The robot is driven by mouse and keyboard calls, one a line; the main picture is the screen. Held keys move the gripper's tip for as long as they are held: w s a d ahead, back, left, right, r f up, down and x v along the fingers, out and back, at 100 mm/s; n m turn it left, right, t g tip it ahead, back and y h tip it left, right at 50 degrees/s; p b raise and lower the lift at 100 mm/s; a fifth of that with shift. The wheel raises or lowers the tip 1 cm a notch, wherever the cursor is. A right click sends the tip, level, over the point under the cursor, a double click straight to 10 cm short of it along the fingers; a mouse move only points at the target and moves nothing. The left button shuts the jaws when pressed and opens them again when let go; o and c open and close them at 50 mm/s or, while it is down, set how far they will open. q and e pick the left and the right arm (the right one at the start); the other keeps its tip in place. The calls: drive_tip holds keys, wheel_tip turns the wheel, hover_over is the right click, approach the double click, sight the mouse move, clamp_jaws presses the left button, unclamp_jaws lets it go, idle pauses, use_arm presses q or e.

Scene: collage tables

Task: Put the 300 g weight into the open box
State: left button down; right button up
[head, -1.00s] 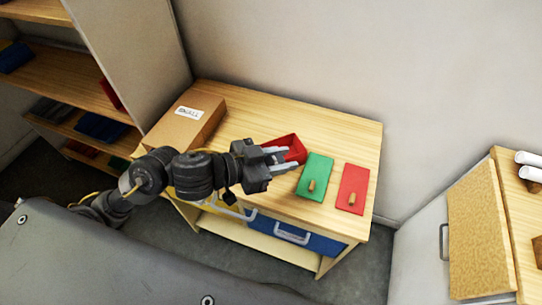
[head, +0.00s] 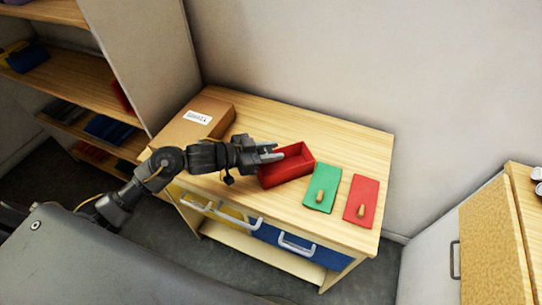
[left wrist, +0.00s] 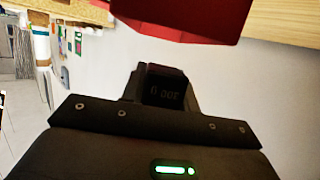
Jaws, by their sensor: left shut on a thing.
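The open red box (head: 290,173) stands on the wooden table, left of the green and red lids. In the left wrist view its red wall (left wrist: 185,18) shows at the top. My left gripper (head: 272,153) is at the box's left end, with its fingertips beside or just over the rim; the exact height is hard to tell. In the left wrist view it is shut on the dark 300 g weight (left wrist: 166,94), whose lettering appears upside down. The weight cannot be made out in the head view. My right gripper is not in view.
A green lid (head: 323,187) and a red lid (head: 361,202), each with a wooden knob, lie on the table (head: 345,140). A cardboard box (head: 197,119) is at the back left. Shelves stand at left, a cabinet (head: 490,245) at right.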

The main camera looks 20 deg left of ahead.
use_arm(q)
wheel_tip(320, 180, down, 2)
drive_tip(key=shift+f, duration=0.2)
drive_tip(key=shift+f, duration=0.6)
drive_tip(key=c, duration=1.1)
unclamp_jaws()
drive_tip(key=shift+o, duration=0.2)
drive_tip(key=shift+r, duration=0.6)
drive_tip(key=b+v, duration=0.1)
drive_tip(key=v, duration=1.1)
drive_tip(key=shift+b, duration=0.4)
